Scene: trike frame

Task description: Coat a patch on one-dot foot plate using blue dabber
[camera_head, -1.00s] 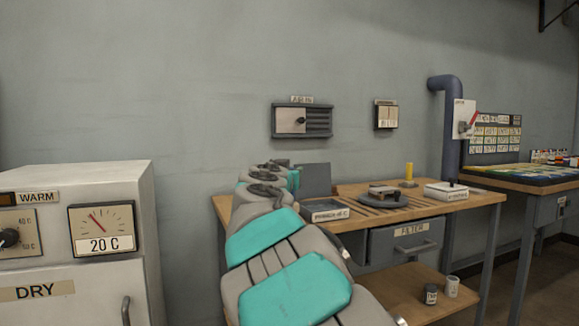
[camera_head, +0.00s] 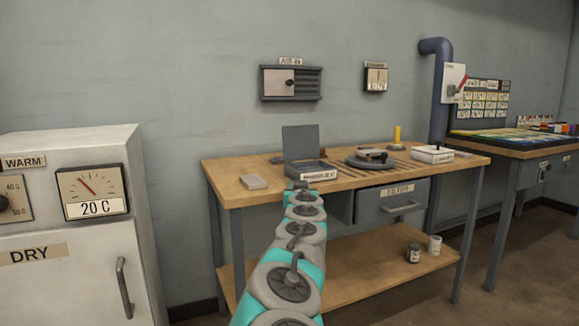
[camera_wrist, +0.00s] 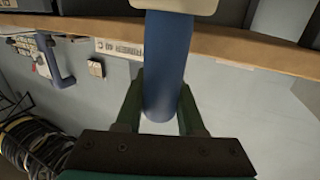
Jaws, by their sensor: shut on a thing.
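The blue dabber (camera_wrist: 166,70) is a blue cylinder with a pale block at its upper end in the wrist view. My gripper (camera_wrist: 160,108) is shut on it, with a dark green finger on each side. In the head view my arm reaches toward the bench's front edge, and the gripper and dabber cannot be made out. A small brownish-grey piece lies on the round dark stand (camera_head: 362,163) on the bench. I cannot tell whether it is the one-dot foot plate; no dot shows.
The wooden bench (camera_head: 240,195) carries an open labelled box (camera_head: 318,175), a pale block (camera_head: 254,182), a yellow cylinder (camera_head: 397,134) and a white labelled box (camera_head: 432,154). Two small jars (camera_head: 413,252) stand on its lower shelf. The dry cabinet (camera_head: 75,250) is at left.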

